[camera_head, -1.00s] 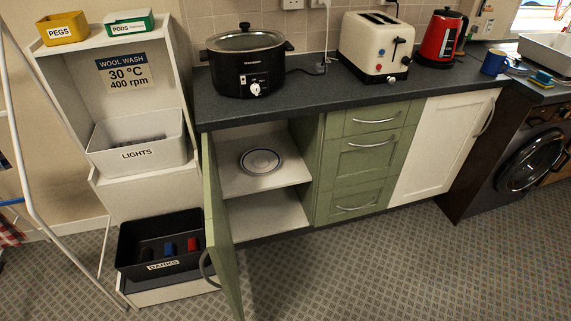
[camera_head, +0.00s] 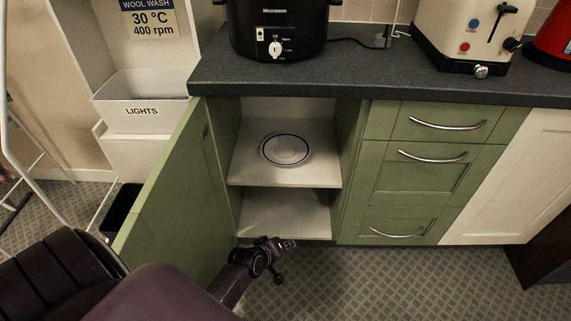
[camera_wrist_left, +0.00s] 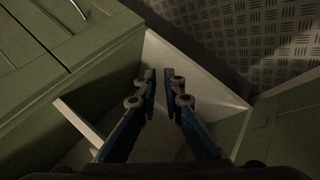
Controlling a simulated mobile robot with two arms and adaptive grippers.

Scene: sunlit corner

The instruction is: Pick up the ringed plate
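The ringed plate (camera_head: 286,150), pale with a dark blue ring, lies flat on the upper shelf (camera_head: 250,172) of the open green cupboard. My left gripper (camera_head: 278,258) is low in front of the cupboard, below and apart from the plate, near the bottom shelf's front edge. In the left wrist view its two fingers (camera_wrist_left: 161,76) stand apart with nothing between them. The plate does not show in the left wrist view. My right gripper is in neither view.
The green cupboard door (camera_head: 165,185) stands open on the left, close to my left arm. The dark worktop (camera_head: 350,75) overhangs the opening and carries a black slow cooker (camera_head: 278,28) and a cream toaster (camera_head: 470,35). Green drawers (camera_head: 425,170) are on the right. The lower shelf (camera_head: 285,215) is bare.

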